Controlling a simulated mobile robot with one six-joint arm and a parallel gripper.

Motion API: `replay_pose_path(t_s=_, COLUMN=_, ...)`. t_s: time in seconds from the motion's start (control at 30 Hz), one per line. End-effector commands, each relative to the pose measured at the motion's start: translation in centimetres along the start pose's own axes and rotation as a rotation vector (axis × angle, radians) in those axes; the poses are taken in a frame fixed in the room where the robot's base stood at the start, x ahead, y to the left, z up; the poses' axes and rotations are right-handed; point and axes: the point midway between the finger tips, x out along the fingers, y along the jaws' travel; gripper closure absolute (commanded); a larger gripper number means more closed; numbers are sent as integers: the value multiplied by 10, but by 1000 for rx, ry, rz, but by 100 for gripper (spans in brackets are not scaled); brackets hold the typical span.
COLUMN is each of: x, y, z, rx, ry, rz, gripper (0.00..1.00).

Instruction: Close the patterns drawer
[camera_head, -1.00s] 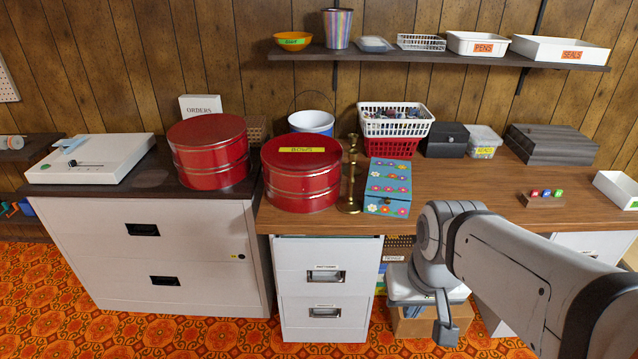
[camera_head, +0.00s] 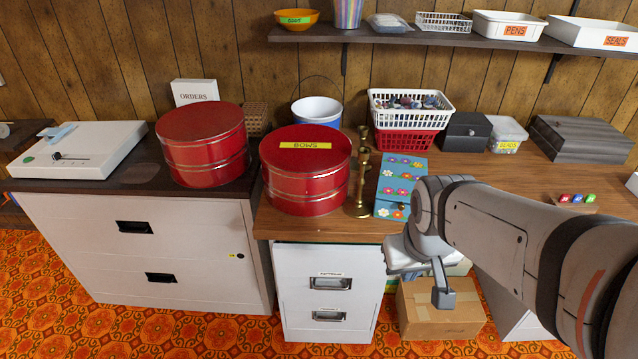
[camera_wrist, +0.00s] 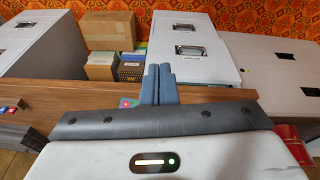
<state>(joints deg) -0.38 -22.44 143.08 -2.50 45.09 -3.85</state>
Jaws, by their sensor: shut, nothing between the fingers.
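The patterns drawer (camera_head: 305,262) appears to be the upper drawer of the white two-drawer cabinet under the desk. Its small label is hard to read. A thin dark and green strip shows along its top edge below the desk, so it seems to stand slightly out; how far I cannot tell. Its metal handle (camera_head: 331,284) is clear. My gripper (camera_head: 443,297) points down to the right of the cabinet, apart from it, in front of a cardboard box. In the wrist view my gripper (camera_wrist: 158,70) is shut and empty, and the drawer front (camera_wrist: 215,72) is beside it.
The desk edge (camera_head: 300,229) overhangs the cabinet. A red tin (camera_head: 305,185), brass candlesticks (camera_head: 362,185) and a flowered box (camera_head: 400,183) stand near that edge. The cardboard box (camera_head: 435,312) is on the floor to the right. Patterned floor in front of the cabinet is clear.

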Motion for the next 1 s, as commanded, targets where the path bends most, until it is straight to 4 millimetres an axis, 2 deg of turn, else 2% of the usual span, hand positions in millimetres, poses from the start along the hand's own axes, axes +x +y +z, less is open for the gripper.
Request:
replay_pose_path(t_s=0.03, x=19, y=4, z=-10, rx=-68, ry=19, rz=20, gripper=100)
replay_pose_path(t_s=0.27, x=114, y=28, z=-75, rx=-574, ry=206, rz=139, gripper=100)
replay_pose_path(t_s=0.4, x=170, y=23, z=-104, rx=-905, ry=344, rz=188, gripper=100)
replay_pose_path(t_s=0.5, x=208, y=10, z=-117, rx=-1137, ry=461, rz=210, gripper=100)
replay_pose_path(t_s=0.67, x=259, y=-24, z=-120, rx=-1457, ry=697, rz=237, gripper=100)
replay_pose_path(t_s=0.8, x=288, y=-57, z=-108, rx=-1645, ry=953, rz=278, gripper=100)
replay_pose_path(t_s=0.9, x=298, y=-77, z=-94, rx=-1709, ry=1144, rz=331, gripper=100)
replay_pose_path(t_s=1.0, x=300, y=-91, z=-80, rx=-1719, ry=1309, rz=400, gripper=100)
